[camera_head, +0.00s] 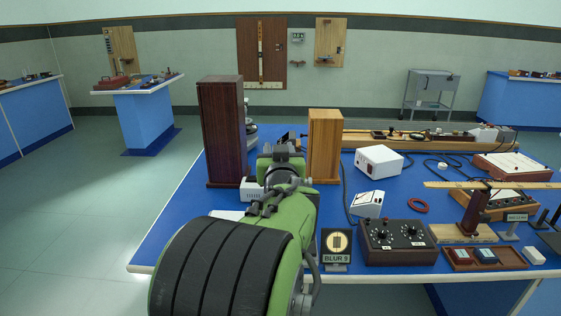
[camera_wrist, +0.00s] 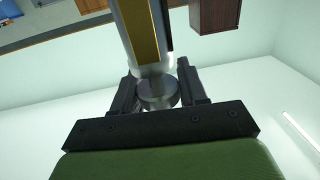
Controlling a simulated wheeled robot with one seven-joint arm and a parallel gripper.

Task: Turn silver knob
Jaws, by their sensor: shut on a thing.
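In the wrist view the silver knob (camera_wrist: 157,95) is a short round metal cylinder. It sits at the end of a larger silver tube (camera_wrist: 148,58) with a yellow-brown strip along it. My gripper (camera_wrist: 158,88) has one dark finger on each side of the knob and is shut on it. In the head view my green arm reaches forward over the blue bench (camera_head: 185,205), and my gripper (camera_head: 284,143) is between two wooden boxes. The knob is hidden there behind my arm.
A tall dark wooden box (camera_head: 221,130) stands left of my gripper and a lighter wooden box (camera_head: 324,146) right of it. A white box (camera_head: 378,161), a dark two-dial box (camera_head: 397,242) and a BLUR 9 sign (camera_head: 336,248) stand to the right. The left floor is clear.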

